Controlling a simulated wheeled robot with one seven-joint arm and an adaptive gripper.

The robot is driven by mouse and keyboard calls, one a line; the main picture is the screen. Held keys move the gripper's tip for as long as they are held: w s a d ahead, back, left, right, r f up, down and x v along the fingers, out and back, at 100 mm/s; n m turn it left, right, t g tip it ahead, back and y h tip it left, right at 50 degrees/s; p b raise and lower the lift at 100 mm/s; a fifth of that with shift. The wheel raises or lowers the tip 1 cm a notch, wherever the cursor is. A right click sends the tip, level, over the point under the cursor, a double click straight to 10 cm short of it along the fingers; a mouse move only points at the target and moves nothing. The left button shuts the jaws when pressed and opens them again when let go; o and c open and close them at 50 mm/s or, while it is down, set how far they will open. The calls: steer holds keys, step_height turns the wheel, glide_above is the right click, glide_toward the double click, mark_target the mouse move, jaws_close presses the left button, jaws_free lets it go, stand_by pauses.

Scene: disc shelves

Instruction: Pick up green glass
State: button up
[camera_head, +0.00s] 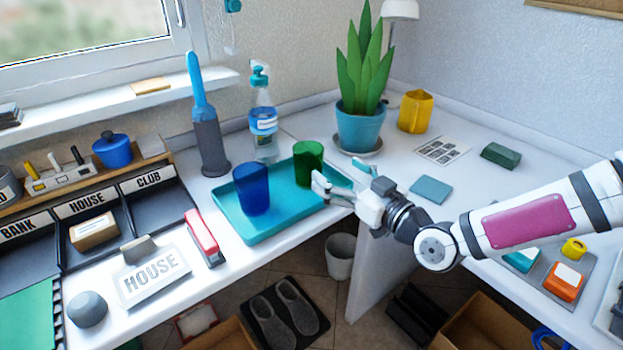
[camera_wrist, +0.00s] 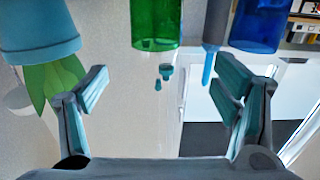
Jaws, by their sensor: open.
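The green glass (camera_head: 308,162) stands upright on the teal tray (camera_head: 294,223), toward its back right. A blue glass (camera_head: 251,189) stands on the same tray to its left. My gripper (camera_head: 339,180) is just right of the green glass in the head view, with its fingers pointing at it. In the wrist view, which looks upside down, my gripper (camera_wrist: 165,82) has its fingers wide apart with nothing between them. The green glass (camera_wrist: 156,22) shows ahead of the fingers, between them, and the blue glass (camera_wrist: 258,24) shows beyond the right finger.
A potted plant (camera_head: 361,125) stands behind my gripper. A spray bottle (camera_head: 263,122) and a blue-handled brush in a grey holder (camera_head: 210,148) stand behind the tray. A red stapler (camera_head: 202,236) lies left of it. The desk's front edge runs below my gripper.

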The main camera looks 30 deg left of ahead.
mark_target(316, 157)
steer(key=x, duration=0.5)
steer(key=shift+w+a+b, duration=0.15)
steer(key=shift+a+b, duration=0.25)
steer(key=shift+w+b+x, duration=0.15)
steer(key=shift+b+x, duration=0.25)
steer(key=shift+x, duration=1.1)
steer(key=shift+w+b+x, duration=0.1)
steer(key=shift+b+x, duration=0.25)
steer(key=shift+x, duration=1.15)
steer(key=shift+d+f, duration=0.1)
steer(key=c, duration=1.9)
